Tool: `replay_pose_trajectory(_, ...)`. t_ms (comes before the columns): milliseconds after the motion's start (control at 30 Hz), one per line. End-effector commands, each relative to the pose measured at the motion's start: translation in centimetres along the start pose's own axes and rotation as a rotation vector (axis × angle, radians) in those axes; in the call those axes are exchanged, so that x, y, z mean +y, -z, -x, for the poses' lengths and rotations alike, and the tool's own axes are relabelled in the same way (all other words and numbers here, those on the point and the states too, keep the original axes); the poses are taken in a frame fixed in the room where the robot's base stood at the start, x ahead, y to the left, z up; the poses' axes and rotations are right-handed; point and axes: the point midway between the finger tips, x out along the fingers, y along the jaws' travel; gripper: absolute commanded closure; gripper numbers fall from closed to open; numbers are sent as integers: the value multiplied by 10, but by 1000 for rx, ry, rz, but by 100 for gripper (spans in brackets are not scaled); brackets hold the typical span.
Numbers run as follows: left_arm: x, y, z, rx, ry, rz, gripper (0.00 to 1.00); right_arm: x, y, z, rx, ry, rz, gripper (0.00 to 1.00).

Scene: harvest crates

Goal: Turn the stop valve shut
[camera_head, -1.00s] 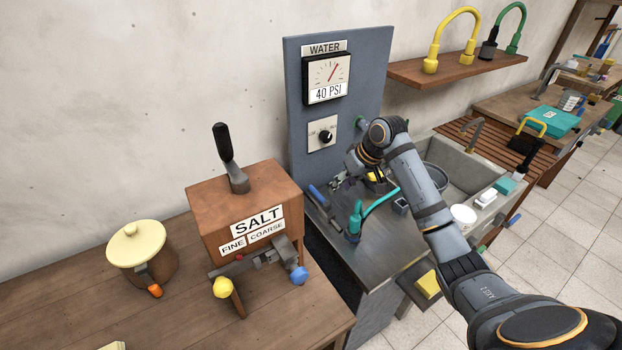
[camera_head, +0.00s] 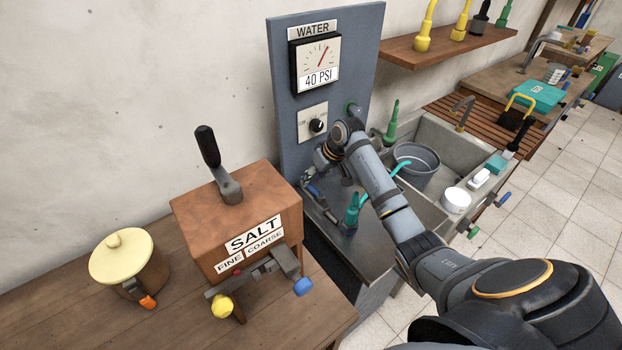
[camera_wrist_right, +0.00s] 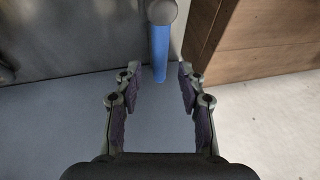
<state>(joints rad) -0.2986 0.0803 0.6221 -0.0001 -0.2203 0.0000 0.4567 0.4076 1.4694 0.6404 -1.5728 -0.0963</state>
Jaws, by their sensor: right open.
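The stop valve appears to be the blue lever (camera_head: 315,192) at the near-left edge of the grey metal counter, below the water panel. In the right wrist view the blue handle (camera_wrist_right: 160,52) runs down from a round grey end. My right gripper (camera_head: 307,182) is beside the lever in the head view. In the wrist view my right gripper (camera_wrist_right: 158,82) is open, with the handle's tip between or just beyond its fingertips. I cannot tell whether they touch. The valve's body is mostly hidden. My left gripper is out of view.
The wooden salt box (camera_head: 235,215) stands close left of the lever. The water panel (camera_head: 340,85), with a gauge reading 40 PSI and a knob, rises behind.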

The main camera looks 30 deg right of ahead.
Motion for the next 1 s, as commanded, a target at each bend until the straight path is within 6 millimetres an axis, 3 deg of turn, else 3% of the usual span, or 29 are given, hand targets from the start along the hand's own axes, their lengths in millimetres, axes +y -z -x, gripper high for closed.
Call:
replay_pose_trajectory(133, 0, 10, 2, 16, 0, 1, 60, 0, 0, -16, 0, 0, -1, 60)
replay_pose_trajectory(433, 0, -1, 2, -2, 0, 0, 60, 0, 0, -20, 1, -2, 1, 60)
replay_pose_trajectory(733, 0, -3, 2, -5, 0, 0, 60, 0, 0, -20, 1, -2, 1, 98)
replay_pose_trajectory(1000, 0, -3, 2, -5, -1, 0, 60, 0, 0, -20, 1, -2, 1, 100)
